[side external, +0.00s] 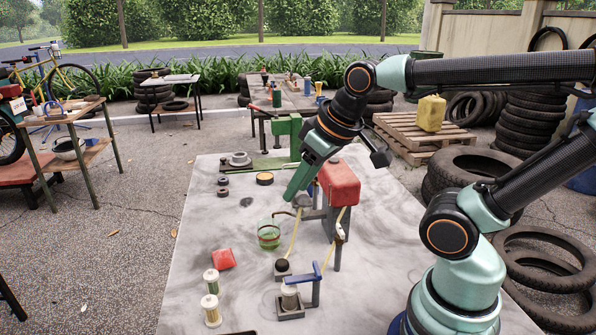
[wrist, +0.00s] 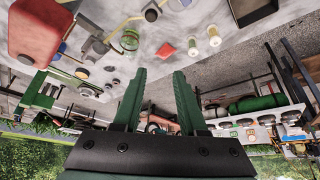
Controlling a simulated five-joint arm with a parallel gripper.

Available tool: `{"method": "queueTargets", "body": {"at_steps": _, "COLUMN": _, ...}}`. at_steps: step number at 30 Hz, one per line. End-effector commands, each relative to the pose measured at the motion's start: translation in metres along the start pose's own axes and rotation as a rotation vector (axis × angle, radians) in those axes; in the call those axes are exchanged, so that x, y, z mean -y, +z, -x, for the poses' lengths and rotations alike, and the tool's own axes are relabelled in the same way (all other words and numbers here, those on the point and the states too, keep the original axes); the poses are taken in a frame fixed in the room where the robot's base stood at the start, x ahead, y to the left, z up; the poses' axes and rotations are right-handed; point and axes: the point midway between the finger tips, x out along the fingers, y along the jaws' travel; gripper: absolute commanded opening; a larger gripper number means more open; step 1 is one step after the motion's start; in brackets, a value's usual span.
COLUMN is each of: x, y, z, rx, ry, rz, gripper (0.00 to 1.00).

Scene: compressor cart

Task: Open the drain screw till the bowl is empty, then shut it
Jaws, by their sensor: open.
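My gripper (side external: 291,194) points down and left beside a red tank-like block (side external: 338,184) on a grey stand. In the wrist view its two fingers (wrist: 159,74) are apart with nothing held between them. A grey round part (side external: 303,201) on the stand shows just by the fingertips, partly covered by them. I cannot tell whether it belongs to the bowl. A clear green-tinted jar (side external: 269,236) stands on the bench below and left of the gripper; it also shows in the wrist view (wrist: 129,40). I cannot make out the drain screw or the bowl's water level.
A yellow tube (side external: 296,232) runs down near the jar. The bench's left side is mostly clear.

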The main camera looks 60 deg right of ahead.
Motion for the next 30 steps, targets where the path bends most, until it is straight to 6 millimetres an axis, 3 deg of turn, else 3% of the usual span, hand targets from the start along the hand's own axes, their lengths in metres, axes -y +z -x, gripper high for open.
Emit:
{"method": "queueTargets", "body": {"at_steps": 11, "x": -0.001, "y": -0.001, "z": 0.0, "rx": 0.003, "ry": 0.001, "rz": 0.004, "gripper": 0.41}}
{"method": "queueTargets", "body": {"at_steps": 16, "x": -0.012, "y": -0.018, "z": 0.002, "rx": 0.046, "ry": 0.016, "rz": 0.053, "gripper": 0.41}}
{"method": "queueTargets", "body": {"at_steps": 23, "x": -0.051, "y": -0.063, "z": -0.005, "rx": 0.176, "ry": 0.03, "rz": 0.206, "gripper": 0.41}}
{"method": "queueTargets", "body": {"at_steps": 30, "x": -0.104, "y": -0.1, "z": -0.03, "rx": 0.312, "ry": -0.006, "rz": 0.366, "gripper": 0.41}}
